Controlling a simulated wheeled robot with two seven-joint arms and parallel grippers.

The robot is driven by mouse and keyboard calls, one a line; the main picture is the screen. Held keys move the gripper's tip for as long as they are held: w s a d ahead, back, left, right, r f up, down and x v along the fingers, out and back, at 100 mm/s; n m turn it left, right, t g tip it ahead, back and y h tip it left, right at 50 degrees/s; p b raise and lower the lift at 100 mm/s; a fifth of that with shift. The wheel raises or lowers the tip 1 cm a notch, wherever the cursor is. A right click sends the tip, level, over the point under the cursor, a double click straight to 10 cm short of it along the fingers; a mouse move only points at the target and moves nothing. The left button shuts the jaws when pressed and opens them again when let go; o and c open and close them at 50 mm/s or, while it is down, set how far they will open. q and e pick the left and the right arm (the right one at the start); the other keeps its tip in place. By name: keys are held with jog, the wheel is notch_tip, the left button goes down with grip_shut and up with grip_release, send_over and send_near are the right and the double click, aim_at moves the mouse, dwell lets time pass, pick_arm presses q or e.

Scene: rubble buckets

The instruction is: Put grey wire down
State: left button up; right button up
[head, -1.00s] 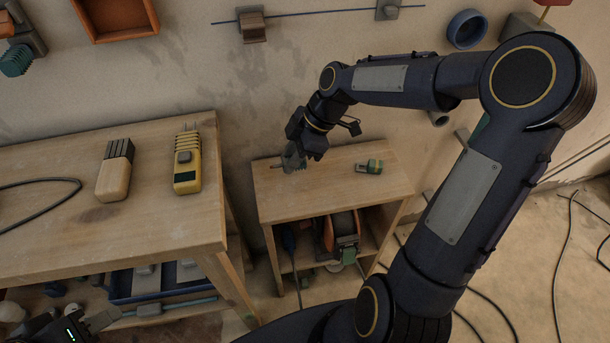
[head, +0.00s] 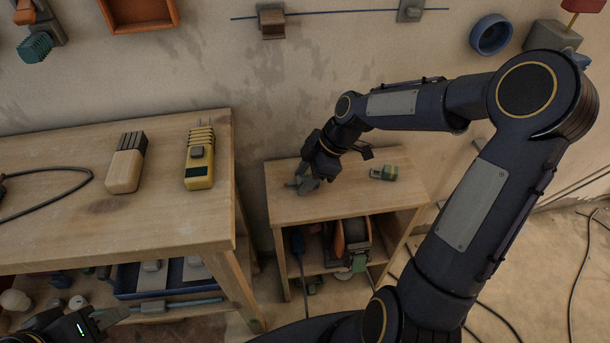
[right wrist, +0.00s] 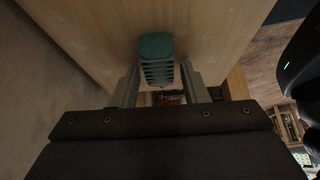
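A dark grey wire (head: 50,172) lies in a loop on the large workbench at the left of the head view; its left part is cut off by the frame. My right gripper (head: 306,184) is over the left part of the small table (head: 345,205). No wire shows in that gripper. My left gripper (head: 105,320) shows only partly at the bottom left, its opening unclear, away from the wire.
A yellow tool (head: 199,160) and a wooden block with dark prongs (head: 125,168) lie on the workbench. An orange and green machine (head: 352,240) stands on the small table's shelf. Cables lie on the right floor.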

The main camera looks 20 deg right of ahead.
jog(key=shift+o, duration=0.4)
jog(key=shift+d+r, duration=0.15)
jog(key=shift+r, duration=0.3)
jog(key=p+v, duration=0.3)
jog(key=v, duration=0.8)
jog(key=s+a+r+m+t+h, duration=0.1)
jog(key=s+a+m+t, duration=0.1)
jog(key=s+m, duration=0.6)
jog(key=s+a+r+m+t+h, duration=0.1)
jog(key=s+a+m+t, duration=0.1)
jog(key=s+m, duration=0.6)
jog(key=shift+s+a+r+m, duration=0.35)
jog(key=shift+s+a, duration=0.35)
jog(key=shift+s, duration=0.95)
